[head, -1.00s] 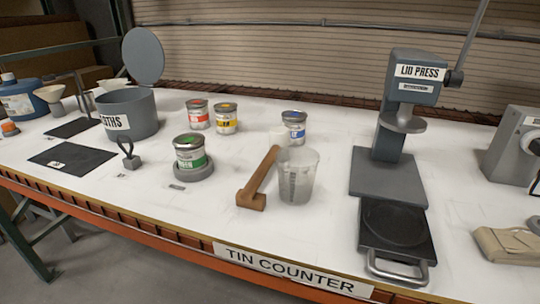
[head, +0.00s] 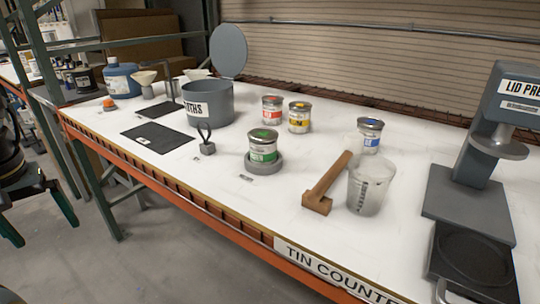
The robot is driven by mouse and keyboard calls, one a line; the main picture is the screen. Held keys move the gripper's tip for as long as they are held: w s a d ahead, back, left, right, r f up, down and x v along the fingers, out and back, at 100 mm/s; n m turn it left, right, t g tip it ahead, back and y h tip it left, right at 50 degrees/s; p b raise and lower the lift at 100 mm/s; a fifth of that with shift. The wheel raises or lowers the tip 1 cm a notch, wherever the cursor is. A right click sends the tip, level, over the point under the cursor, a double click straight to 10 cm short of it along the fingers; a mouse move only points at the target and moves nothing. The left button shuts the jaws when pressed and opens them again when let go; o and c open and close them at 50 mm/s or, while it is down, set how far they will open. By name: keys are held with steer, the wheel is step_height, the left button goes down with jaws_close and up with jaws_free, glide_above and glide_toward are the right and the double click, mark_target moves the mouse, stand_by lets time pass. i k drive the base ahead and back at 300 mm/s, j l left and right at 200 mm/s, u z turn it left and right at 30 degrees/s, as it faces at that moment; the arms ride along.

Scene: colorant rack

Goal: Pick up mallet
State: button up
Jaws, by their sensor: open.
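The brown wooden mallet (head: 326,184) is on the white tin counter (head: 240,205), right of centre in the head view. Its head is toward the front edge, and its handle points back and right. I cannot tell whether the handle rests flat or is raised. A clear measuring cup (head: 370,186) stands close to the mallet's right side. My gripper is not in view.
A green-labelled tin (head: 263,148) stands on a grey round base left of the mallet. A blue-labelled tin (head: 370,134) is behind the cup. The lid press (head: 480,195) stands at right. Red (head: 272,110) and yellow (head: 299,117) tins stand farther back.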

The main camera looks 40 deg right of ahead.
mark_target(353, 142)
steer(key=k+l+z, duration=0.15)
steer(key=l, duration=0.3)
steer(key=k+l+z, duration=0.15)
steer(key=l, duration=0.25)
steer(key=k+l+z, duration=0.1)
steer(key=l, duration=0.35)
